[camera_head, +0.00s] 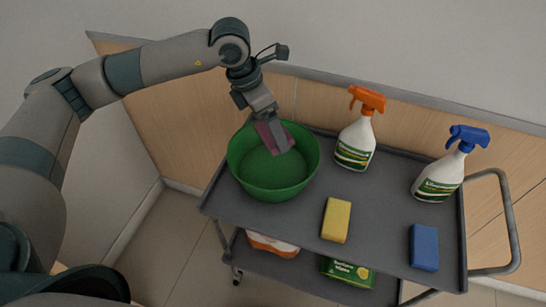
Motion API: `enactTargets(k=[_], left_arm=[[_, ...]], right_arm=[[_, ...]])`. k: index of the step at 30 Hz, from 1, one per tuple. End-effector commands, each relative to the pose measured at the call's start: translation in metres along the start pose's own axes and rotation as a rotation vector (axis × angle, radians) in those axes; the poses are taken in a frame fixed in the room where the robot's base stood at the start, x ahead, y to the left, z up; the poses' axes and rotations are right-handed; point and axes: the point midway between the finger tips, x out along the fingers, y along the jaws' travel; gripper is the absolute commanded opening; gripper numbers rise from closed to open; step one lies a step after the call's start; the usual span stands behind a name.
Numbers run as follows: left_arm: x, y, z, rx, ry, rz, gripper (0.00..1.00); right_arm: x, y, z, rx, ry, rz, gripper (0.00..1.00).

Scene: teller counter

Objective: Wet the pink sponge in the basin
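A green basin (243,177) stands at the left end of the cart's top shelf. The gripper covers part of the sponge. Whether the sponge touches the basin's bottom, and whether there is water, I cannot tell. My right gripper is not in view.
On the grey cart (290,214) stand an orange-topped spray bottle (357,140) and a blue-topped spray bottle (440,178). A yellow sponge (336,220) and a blue sponge (424,247) lie in front. The lower shelf holds a green pack (347,271).

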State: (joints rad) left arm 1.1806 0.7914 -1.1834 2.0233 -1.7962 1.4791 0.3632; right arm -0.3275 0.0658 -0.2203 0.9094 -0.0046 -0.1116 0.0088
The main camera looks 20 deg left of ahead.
Motion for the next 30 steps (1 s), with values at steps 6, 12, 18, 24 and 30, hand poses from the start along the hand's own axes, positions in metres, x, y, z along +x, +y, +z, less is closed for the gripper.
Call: enactTargets(k=[6,12,18,24,30], left_arm=[[-0.001,0.0,0.0,0.0,0.0,0.0,0.67],[-0.012,-0.001,0.004,0.001,-0.001,0.001,0.67],[-0.028,-0.002,0.009,0.001,-0.001,0.001,0.67],[-0.038,-0.003,0.011,0.001,-0.001,0.0,0.67],[-0.038,-0.004,0.011,0.0,-0.001,0.0,0.67]], right_arm=[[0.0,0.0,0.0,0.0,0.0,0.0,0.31],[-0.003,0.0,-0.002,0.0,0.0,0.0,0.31],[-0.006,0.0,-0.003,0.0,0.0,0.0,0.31],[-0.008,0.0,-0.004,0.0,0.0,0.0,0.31],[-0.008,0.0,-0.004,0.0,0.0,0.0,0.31]])
